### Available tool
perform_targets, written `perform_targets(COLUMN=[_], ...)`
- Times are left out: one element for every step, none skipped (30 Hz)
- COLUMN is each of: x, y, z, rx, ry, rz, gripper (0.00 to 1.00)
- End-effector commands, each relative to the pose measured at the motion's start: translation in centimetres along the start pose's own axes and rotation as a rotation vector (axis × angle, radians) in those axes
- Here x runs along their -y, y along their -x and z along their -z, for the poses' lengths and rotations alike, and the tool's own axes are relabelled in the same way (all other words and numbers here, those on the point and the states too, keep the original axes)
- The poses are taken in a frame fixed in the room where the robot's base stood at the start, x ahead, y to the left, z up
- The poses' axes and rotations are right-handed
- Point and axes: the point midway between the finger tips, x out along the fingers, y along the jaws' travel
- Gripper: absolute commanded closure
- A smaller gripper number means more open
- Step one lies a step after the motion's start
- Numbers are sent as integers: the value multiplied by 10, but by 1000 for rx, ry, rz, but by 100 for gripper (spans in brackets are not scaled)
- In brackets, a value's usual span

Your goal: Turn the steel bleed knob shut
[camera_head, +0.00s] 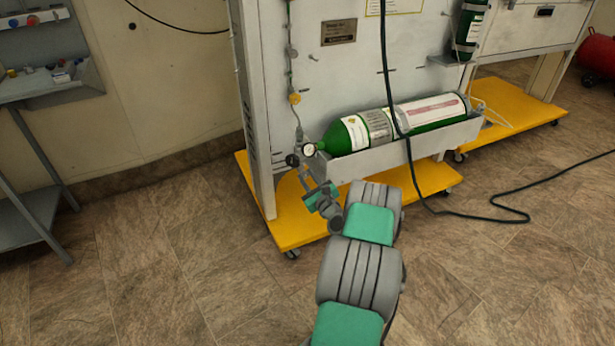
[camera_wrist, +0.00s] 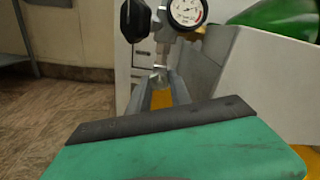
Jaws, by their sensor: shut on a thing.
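The steel bleed knob (camera_wrist: 159,72) is a small metal piece below the regulator in the wrist view, between my fingertips. My gripper (camera_wrist: 160,82) is shut on it, with one finger on each side. In the head view my gripper (camera_head: 304,178) reaches up to the fittings under the regulator, and the knob is too small to make out there. The pressure gauge (camera_wrist: 188,11) and a black knob (camera_wrist: 135,20) sit just above my fingertips. The gauge also shows in the head view (camera_head: 309,149).
A green oxygen cylinder (camera_head: 375,128) lies in a grey cradle (camera_head: 400,155) right of the gripper. A yellow wheeled base (camera_head: 290,220) lies below. A dark hose (camera_head: 391,90) hangs in front of the cylinder and runs along the floor. A grey cart (camera_head: 40,185) stands at left.

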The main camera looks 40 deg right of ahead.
Motion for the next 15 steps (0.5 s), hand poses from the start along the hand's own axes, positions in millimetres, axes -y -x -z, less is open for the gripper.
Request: perform_targets(x=[0,0,0,0,0,0,0,0,0,0,0,0,0,-1,-1], y=[0,0,0,0,0,0,0,0,0,0,0,0,0,0,0], z=[0,0,0,0,0,0,1,1,1,1,1,1,1,1,1], rx=[-2,-2,-2,-2,-2,-2,-2,-2,-2,-2,-2,-2,-2,-2,-2], ry=[-24,-39,-56,-68,-80,-92,-100,-108,-116,-121,-125,-129,-132,-134,-135], rz=[0,0,1,1,0,0,0,0,0,0,0,0,0,0,0], gripper=[100,100,100,100,100,100,100,100,100,100,100,100,100,100,100])
